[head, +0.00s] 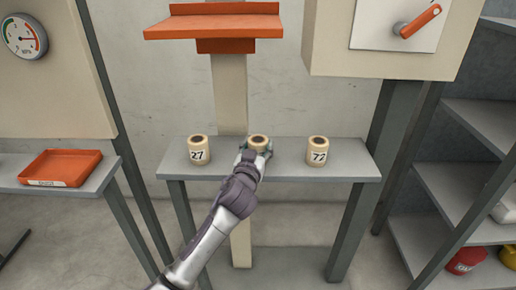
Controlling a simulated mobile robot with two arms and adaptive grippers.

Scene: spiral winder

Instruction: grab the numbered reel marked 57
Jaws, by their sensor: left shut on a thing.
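Three cream reels with dark centres stand in a row on a grey bench (320,172). The left reel (198,154) is marked 27 and the right reel (317,154) is marked 72. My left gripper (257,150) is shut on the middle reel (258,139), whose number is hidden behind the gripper. The middle reel is upright, level with the other two; I cannot tell whether it touches the bench. My right gripper is not in view.
An orange shelf (214,27) juts out above the bench on a beige post (230,90). A box with an orange-handled switch (420,20) hangs at upper right. An orange tray (61,168) lies on the left table. Grey shelving (480,125) stands at right.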

